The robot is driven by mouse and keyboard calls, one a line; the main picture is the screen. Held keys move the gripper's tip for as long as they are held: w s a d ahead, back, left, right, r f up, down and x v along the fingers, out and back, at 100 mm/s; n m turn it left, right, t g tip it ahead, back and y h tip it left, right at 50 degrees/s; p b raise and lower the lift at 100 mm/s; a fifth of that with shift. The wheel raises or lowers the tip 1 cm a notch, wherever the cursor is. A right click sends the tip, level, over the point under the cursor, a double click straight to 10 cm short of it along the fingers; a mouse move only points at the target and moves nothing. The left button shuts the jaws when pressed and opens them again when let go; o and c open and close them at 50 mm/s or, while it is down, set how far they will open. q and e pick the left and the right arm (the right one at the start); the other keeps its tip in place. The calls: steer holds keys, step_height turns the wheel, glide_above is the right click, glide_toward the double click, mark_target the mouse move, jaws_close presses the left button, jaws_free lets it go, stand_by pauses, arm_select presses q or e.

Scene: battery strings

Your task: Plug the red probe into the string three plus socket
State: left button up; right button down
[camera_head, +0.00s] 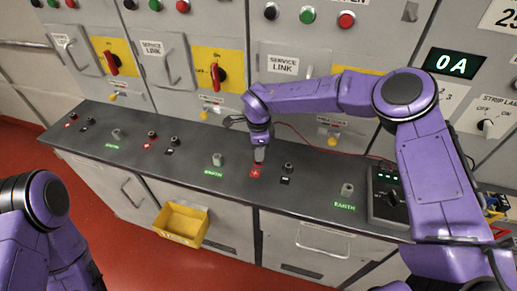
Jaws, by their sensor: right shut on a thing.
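My right gripper (259,153) reaches in from the right and points down over the counter (322,181). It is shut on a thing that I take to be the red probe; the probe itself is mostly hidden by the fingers. A red lead (300,136) runs from near the gripper towards the meter (389,195). A red plus label (256,173) lies just below the fingertips. The plus socket behind that label is hidden, so I cannot tell whether the probe is in it. My left arm shows at lower left; its gripper is out of view.
A minus socket (288,166) stands right of the gripper, and earth posts (217,159) (347,190) stand on the counter. Further socket pairs (152,134) are to the left. A yellow bin (181,223) hangs on the counter's front. Cabinets with red switches (217,75) stand behind.

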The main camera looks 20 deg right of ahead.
steer(key=c, duration=0.8)
jaws_free()
step_height(320, 180, up, 10)
steer(key=b, duration=0.2)
steer(key=shift+f+b, duration=0.1)
steer(key=shift+b, duration=0.25)
steer(key=shift+r, duration=0.3)
